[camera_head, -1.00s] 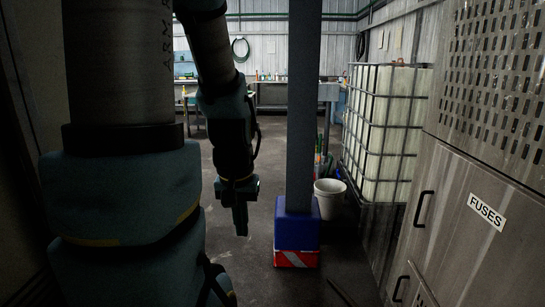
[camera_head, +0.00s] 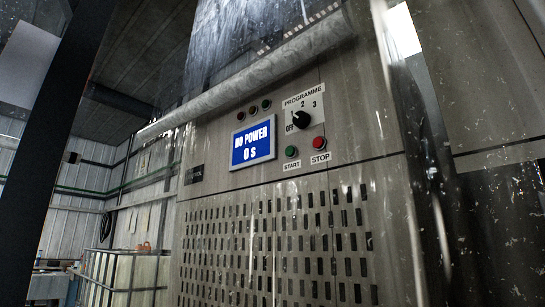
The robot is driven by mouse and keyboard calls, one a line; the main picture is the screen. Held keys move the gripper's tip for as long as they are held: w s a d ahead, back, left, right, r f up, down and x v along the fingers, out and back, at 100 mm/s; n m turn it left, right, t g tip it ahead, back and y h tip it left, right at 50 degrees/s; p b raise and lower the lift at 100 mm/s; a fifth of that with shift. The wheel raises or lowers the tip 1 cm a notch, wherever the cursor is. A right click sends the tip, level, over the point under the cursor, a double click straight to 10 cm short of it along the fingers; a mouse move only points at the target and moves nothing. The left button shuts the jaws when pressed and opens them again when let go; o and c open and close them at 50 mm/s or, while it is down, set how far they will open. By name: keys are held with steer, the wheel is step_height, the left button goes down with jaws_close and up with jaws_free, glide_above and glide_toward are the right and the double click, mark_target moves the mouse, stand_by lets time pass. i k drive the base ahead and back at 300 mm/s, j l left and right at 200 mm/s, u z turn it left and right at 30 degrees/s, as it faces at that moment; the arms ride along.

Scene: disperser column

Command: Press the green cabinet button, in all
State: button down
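The green button (camera_head: 291,151) sits on the metal cabinet's panel (camera_head: 350,170), above a START label. A red button (camera_head: 319,142) above a STOP label is just right of it. A black programme knob (camera_head: 301,119) is above them, with OFF, 1, 2 and 3 marked around it. A blue display (camera_head: 253,144) to the left reads "NO POWER 0 s". My gripper is not in view now.
Small lamps (camera_head: 253,109) sit above the display. A slotted grille (camera_head: 275,245) fills the cabinet below. A dark post (camera_head: 60,130) stands at the left, and a caged white tank (camera_head: 125,275) is at the lower left.

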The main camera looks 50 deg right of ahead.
mark_target(290, 152)
steer(key=i, duration=0.6)
steer(key=i+j, duration=0.15)
steer(key=i, duration=0.45)
steer(key=z, duration=2.15)
